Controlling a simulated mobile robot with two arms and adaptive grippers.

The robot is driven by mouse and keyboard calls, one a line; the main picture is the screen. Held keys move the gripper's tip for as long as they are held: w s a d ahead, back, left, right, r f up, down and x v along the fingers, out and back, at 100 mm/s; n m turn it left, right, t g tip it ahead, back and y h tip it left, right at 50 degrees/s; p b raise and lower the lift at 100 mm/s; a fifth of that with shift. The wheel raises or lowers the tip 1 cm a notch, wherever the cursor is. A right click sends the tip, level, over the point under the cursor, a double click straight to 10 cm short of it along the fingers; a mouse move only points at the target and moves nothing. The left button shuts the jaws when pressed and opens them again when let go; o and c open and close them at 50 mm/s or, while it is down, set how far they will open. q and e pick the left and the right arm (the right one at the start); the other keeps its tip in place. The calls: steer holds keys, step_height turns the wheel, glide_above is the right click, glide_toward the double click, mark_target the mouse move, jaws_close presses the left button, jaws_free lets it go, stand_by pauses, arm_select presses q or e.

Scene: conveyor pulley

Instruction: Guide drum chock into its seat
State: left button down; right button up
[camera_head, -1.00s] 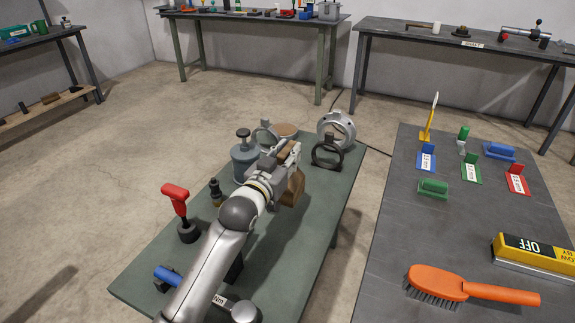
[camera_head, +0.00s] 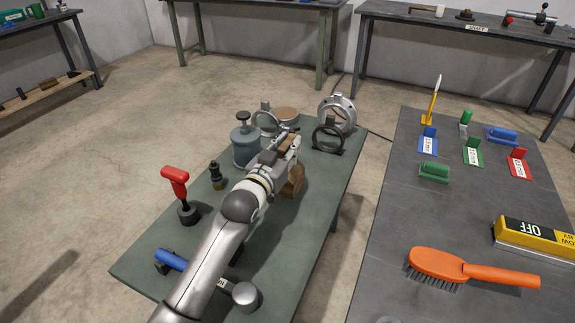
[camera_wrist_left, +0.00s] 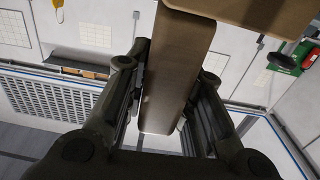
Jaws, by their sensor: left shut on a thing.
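The brown wooden chock (camera_head: 294,181) is at my left gripper (camera_head: 282,152) over the green table in the head view. My left gripper comes in from the lower left and is shut on it. In the left wrist view the chock (camera_wrist_left: 178,78) stands between the two dark fingers (camera_wrist_left: 165,105), with a wider brown part at the top. The gripper hides part of the chock in the head view. I cannot tell which thing is its seat, nor whether the chock touches the table. My right gripper is not in view.
Beyond the gripper stand a grey ring (camera_head: 337,110), a dark ring stand (camera_head: 328,139) and a blue-grey can (camera_head: 246,145). A red-handled tool (camera_head: 177,187) and a blue-handled tool (camera_head: 172,260) are on the left. A dark table (camera_head: 390,235) with an orange brush (camera_head: 437,265) is on the right.

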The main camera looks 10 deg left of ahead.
arm_select(q)
step_height(320, 180, down, 4)
steer(key=shift+r+b, duration=0.2)
steer(key=shift+b, duration=0.2)
steer(key=shift+f+p, duration=0.1)
steer(key=shift+p, duration=0.2)
steer(key=shift+f, duration=0.4)
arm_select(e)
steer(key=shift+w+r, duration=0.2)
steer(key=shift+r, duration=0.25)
arm_select(q)
steer(key=shift+f, duration=0.15)
steer(key=c, duration=1.7)
jaws_free()
steer(key=shift+f, duration=0.15)
steer(key=o, duration=0.4)
steer(key=shift+o, duration=0.2)
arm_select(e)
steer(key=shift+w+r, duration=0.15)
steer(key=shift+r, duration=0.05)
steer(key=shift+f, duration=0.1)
